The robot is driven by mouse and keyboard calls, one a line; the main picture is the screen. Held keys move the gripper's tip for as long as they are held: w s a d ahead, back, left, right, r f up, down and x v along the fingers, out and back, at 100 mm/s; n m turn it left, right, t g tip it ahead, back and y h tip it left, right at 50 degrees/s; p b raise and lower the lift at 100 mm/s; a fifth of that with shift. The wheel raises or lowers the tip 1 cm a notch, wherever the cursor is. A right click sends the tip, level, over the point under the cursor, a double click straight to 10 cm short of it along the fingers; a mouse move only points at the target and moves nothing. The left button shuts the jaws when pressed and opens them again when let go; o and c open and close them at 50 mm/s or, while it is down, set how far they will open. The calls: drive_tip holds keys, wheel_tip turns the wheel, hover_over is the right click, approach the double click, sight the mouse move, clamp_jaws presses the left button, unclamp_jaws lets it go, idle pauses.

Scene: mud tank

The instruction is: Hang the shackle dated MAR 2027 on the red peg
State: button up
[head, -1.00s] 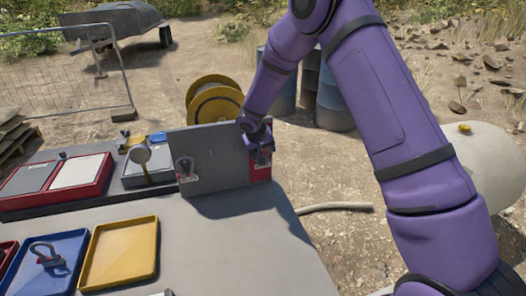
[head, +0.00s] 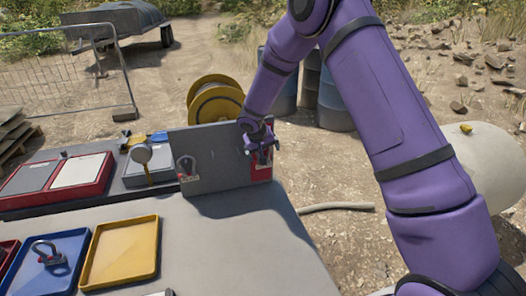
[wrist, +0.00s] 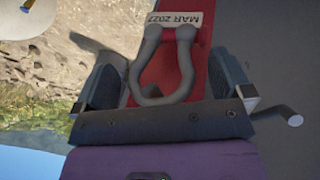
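The dark grey shackle (wrist: 160,85) with the white tag reading MAR 2027 (wrist: 176,19) shows in the wrist view, upside down in the picture. It lies against a red strip on the upright grey board (head: 222,170); the red patch (head: 261,172) shows at the board's right end in the head view. My gripper (head: 260,148) is at the red patch. In the wrist view its fingers (wrist: 168,85) are apart, one on each side of the shackle, with gaps showing beside it.
Another shackle (head: 186,167) hangs at the board's left end. A bare grey peg (wrist: 290,117) sticks out near my finger. A shackle (head: 46,254) lies in the blue tray (head: 68,272), beside an empty yellow tray (head: 121,252). The table's front middle is clear.

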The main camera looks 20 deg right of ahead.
drive_tip(key=shift+r, duration=0.1)
drive_tip(key=v, duration=1)
drive_tip(key=s+d+r, duration=0.4)
drive_tip(key=s+r, duration=0.5)
drive_tip(key=r, duration=0.1)
drive_tip(key=s+d+r, duration=0.4)
drive_tip(key=s+r, duration=0.6)
drive_tip(key=s+d+r+t+y, duration=0.1)
drive_tip(key=s, duration=1)
drive_tip(key=s+d+r+y, duration=0.1)
drive_tip(key=s+r+y, duration=0.1)
drive_tip(key=s, duration=1)
drive_tip(key=shift+s+t, duration=0.15)
drive_tip(key=shift+t, duration=0.25)
drive_tip(key=shift+r, duration=0.15)
